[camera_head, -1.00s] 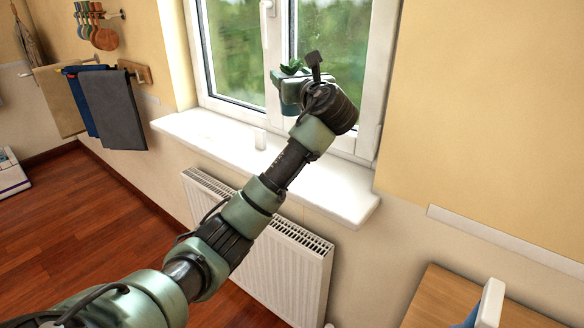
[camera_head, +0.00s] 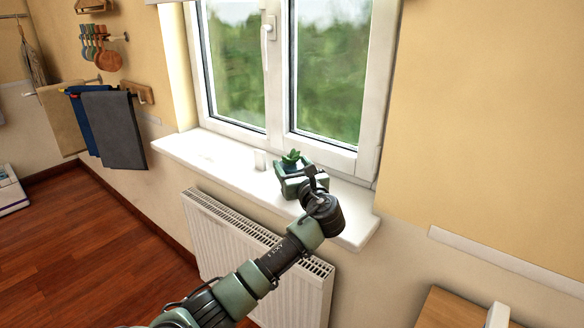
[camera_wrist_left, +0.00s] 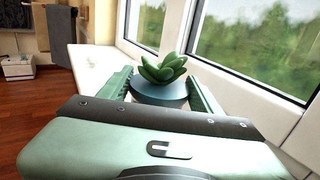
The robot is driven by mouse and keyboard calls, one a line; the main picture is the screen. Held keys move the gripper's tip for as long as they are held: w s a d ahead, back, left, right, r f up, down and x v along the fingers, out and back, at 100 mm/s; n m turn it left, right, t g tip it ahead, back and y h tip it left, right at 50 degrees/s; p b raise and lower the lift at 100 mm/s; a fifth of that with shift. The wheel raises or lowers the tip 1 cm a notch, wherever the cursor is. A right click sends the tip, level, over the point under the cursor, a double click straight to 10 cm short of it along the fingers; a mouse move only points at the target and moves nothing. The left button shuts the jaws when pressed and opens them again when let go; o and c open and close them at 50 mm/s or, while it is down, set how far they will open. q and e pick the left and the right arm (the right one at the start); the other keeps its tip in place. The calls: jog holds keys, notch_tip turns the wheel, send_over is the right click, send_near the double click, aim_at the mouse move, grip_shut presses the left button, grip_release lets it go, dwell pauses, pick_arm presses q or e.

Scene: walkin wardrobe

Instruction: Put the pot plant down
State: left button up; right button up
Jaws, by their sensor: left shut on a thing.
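The pot plant is a small green succulent (camera_head: 291,157) in a dark blue-teal pot. My left gripper (camera_head: 290,168) is shut on the pot, at the white windowsill (camera_head: 215,150). In the left wrist view the succulent (camera_wrist_left: 163,69) stands upright in its round pot (camera_wrist_left: 160,92), with a green finger on each side. The pot's underside is hidden by the gripper, so I cannot tell whether it touches the sill. My right gripper is not in view.
The window (camera_head: 330,75) rises behind, and a radiator (camera_head: 230,235) is below. The sill's left part is clear. Towels (camera_head: 112,130) hang at left.

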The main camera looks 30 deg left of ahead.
pick_arm(q)
jog(key=shift+f, duration=0.15)
jog(key=o, duration=1.7)
jog(key=v, duration=1.2)
jog(key=shift+s+b, duration=0.1)
jog(key=shift+b, duration=0.3)
